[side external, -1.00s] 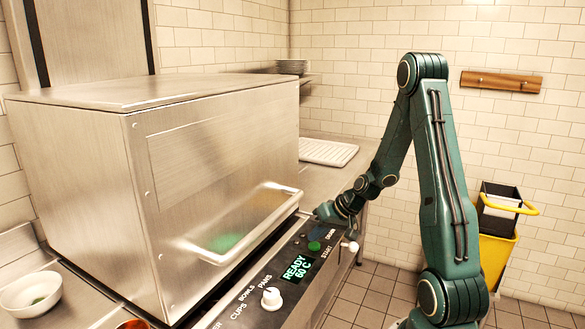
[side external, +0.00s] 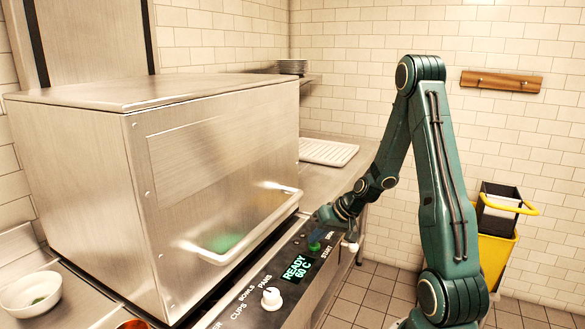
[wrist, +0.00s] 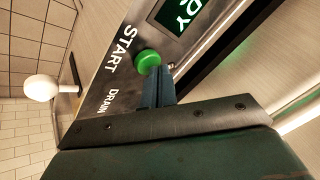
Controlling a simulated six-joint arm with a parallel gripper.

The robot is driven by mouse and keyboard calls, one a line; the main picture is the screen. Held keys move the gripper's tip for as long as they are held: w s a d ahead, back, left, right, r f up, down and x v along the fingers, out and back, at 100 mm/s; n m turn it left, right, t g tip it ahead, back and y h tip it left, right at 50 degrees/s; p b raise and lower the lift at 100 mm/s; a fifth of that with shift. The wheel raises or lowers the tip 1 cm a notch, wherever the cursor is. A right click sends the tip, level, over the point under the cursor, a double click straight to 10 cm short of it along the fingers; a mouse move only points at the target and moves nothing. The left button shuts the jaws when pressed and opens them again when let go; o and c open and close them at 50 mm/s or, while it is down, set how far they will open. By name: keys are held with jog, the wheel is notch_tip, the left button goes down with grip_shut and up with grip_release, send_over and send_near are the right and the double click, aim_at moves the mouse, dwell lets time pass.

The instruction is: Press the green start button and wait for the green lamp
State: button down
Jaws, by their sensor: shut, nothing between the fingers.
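The green start button (side external: 314,247) is on the sloped control panel, beside the word START. It also shows in the wrist view (wrist: 147,61), bright green and round. My gripper (side external: 317,236) is shut and empty, its fingertips pointing down at the button and covering part of it. In the wrist view the closed fingertips (wrist: 152,78) overlap the button's lower edge; I cannot tell whether they touch it or whether it is pressed in. The display (side external: 297,268) reads READY 60 C in green. I cannot make out a lit green lamp.
The big steel washer hood (side external: 215,180) stands closed behind the panel, with a bar handle along its front. A white knob (side external: 271,298) sits by the PANS label. A white lever ball (wrist: 41,88) is near the panel's end. A white bowl (side external: 22,299) is at left.

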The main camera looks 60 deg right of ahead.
aim_at(317, 245)
jog(key=shift+f, duration=0.35)
dwell(0.7)
jog(key=shift+r, duration=0.95)
jog(key=shift+r, duration=0.15)
jog(key=shift+r, duration=2.3)
